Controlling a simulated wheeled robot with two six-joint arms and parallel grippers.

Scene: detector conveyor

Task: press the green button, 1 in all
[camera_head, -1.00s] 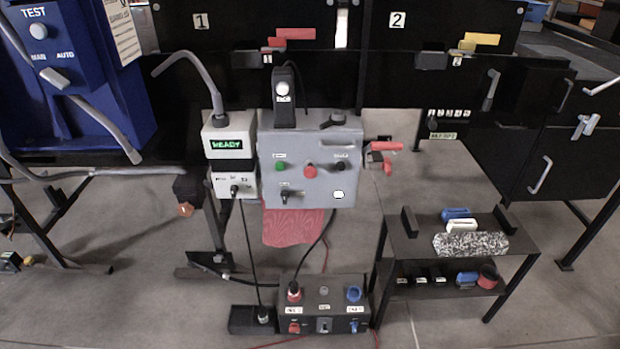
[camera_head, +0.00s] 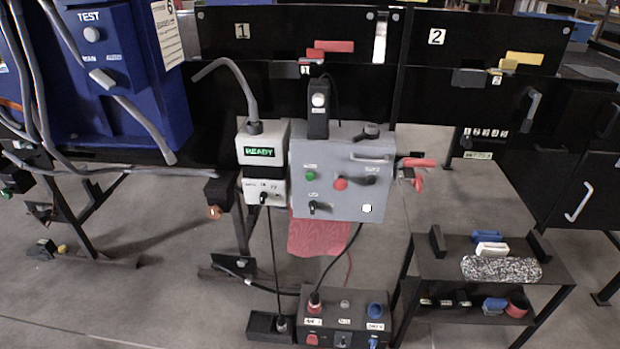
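The green button (camera_head: 310,175) is a small round green knob at the upper left of the grey control box (camera_head: 340,200). The box hangs on the front of the black conveyor stand, near the middle of the head view. A red knob (camera_head: 340,183) and black knobs sit to its right, and a black switch (camera_head: 314,207) sits below it. Nothing covers the green button. Neither of my grippers shows in the head view.
A white unit with a READY display (camera_head: 259,152) stands left of the box. A red clamp handle (camera_head: 416,164) sticks out at its right. A black floor box (camera_head: 344,318) stands below, and a small black table (camera_head: 460,290) at right.

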